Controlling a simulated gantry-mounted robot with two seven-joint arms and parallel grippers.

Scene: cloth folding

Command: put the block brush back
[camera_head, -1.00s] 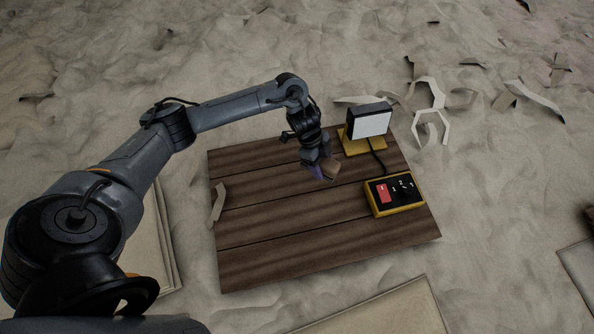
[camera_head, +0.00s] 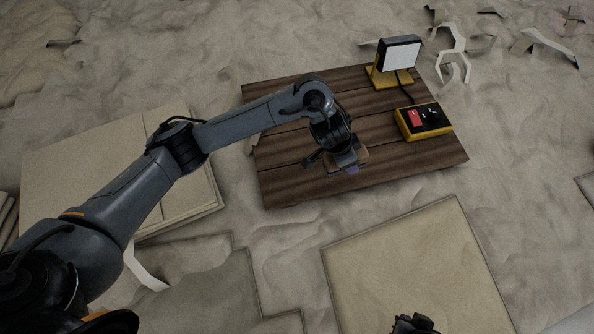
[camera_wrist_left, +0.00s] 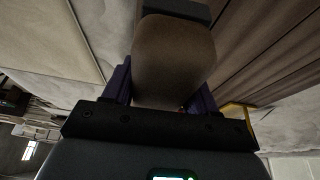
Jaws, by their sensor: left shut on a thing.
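My left gripper (camera_head: 350,168) is above the front part of the dark wooden board (camera_head: 300,190). Its purple fingers are shut on the block brush. In the left wrist view the brush (camera_wrist_left: 173,62) is a brown, rounded block between the two fingers, with a dark grey part at its far end. The head view shows only a little of the brush around the fingers. A dark tip, apparently my right gripper (camera_head: 414,324), shows at the bottom edge; its jaws cannot be made out.
A lamp with a white panel (camera_head: 401,56) stands on a yellow base at the board's back right. A yellow control box (camera_head: 424,121) with a red button sits in front of it, joined by a cable. Flat pale panels (camera_head: 415,265) lie in front and to the left (camera_head: 110,165).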

